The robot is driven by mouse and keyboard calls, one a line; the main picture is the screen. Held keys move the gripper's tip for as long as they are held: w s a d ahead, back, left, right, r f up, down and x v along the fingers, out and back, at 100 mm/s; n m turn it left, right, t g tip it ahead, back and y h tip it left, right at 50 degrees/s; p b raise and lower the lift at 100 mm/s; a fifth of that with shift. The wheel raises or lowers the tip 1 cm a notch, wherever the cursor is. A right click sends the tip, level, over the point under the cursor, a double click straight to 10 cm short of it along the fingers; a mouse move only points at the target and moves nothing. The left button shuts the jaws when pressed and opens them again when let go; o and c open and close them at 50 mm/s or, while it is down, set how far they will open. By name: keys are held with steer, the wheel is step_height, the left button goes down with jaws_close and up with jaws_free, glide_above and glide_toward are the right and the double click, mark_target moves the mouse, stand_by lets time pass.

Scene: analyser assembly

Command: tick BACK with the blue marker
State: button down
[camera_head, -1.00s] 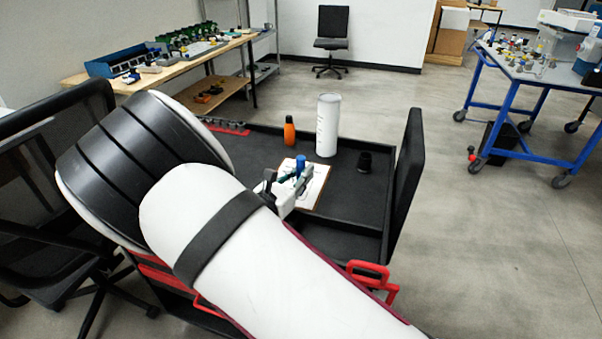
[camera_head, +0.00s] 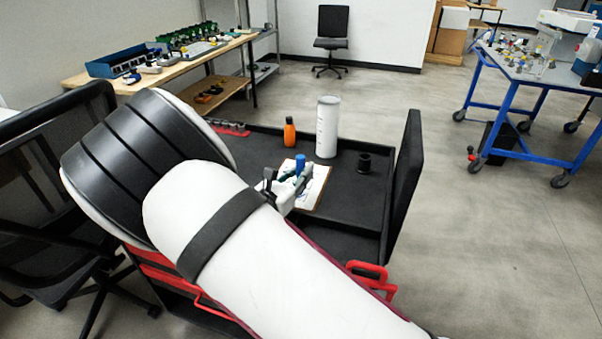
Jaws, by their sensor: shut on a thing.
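My gripper (camera_head: 288,184) is over the clipboard on the black cart, shut on the blue marker (camera_head: 300,161). The marker's blue upper end rises above the fingers; its lower end is hidden. The clipboard with white paper (camera_head: 317,183) lies flat on the cart top, partly covered by my arm and gripper. A few dark marks show on the paper, but the word BACK cannot be read. I cannot tell whether the marker's tip touches the paper.
The black cart (camera_head: 350,203) also holds an orange bottle (camera_head: 289,131), a tall white cylinder (camera_head: 327,127) and a small black cup (camera_head: 364,163) behind the clipboard. A raised black panel (camera_head: 403,180) edges the cart's right side. A red handle (camera_head: 368,270) is at the front.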

mark_target(301, 156)
steer(key=shift+r+p, duration=1.7)
steer(key=shift+r, duration=1.4)
